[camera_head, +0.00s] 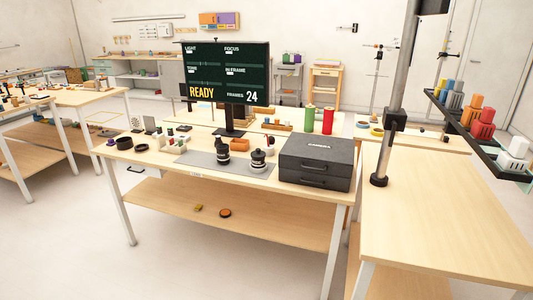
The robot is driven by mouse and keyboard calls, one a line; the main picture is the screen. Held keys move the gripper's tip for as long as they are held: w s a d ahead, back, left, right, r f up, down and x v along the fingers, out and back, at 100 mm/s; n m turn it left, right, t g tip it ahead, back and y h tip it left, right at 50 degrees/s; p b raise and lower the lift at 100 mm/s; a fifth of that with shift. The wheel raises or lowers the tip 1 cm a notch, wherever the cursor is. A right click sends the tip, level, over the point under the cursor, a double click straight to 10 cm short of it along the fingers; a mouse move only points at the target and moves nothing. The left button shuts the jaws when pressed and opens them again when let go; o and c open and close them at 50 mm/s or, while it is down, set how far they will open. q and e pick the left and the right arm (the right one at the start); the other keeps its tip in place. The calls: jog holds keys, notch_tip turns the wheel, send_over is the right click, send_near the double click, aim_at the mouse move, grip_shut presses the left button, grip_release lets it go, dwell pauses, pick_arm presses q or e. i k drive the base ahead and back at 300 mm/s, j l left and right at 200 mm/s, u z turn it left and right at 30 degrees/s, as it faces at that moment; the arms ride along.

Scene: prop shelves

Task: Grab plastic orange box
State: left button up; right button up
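A small orange open box (239,145) sits on the main wooden table, at the back edge of a grey mat (196,158). It is just in front of the black monitor stand and behind two dark cylindrical lens-like items (258,160). It looks like plastic, but it is too small to be sure. Neither of my grippers is in view.
A large black case (315,160) stands right of the box. The monitor (226,75) rises behind it. Red (328,120) and green (309,117) cylinders stand farther back. A tall pole stand (378,179) is on the right table (445,220), mostly clear in front.

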aim_at(240, 145)
jog(key=i+l+u, duration=0.45)
jog(key=i+l, duration=0.2)
jog(key=i+z, duration=0.15)
jog(key=z, duration=0.45)
jog(key=i+j+z, duration=0.2)
jog(key=j, duration=0.3)
jog(key=i+j+z, duration=0.25)
jog(key=j, duration=0.25)
jog(key=j+z, duration=0.2)
jog(key=j, duration=0.35)
jog(key=j+z, duration=0.25)
jog(key=j, duration=0.3)
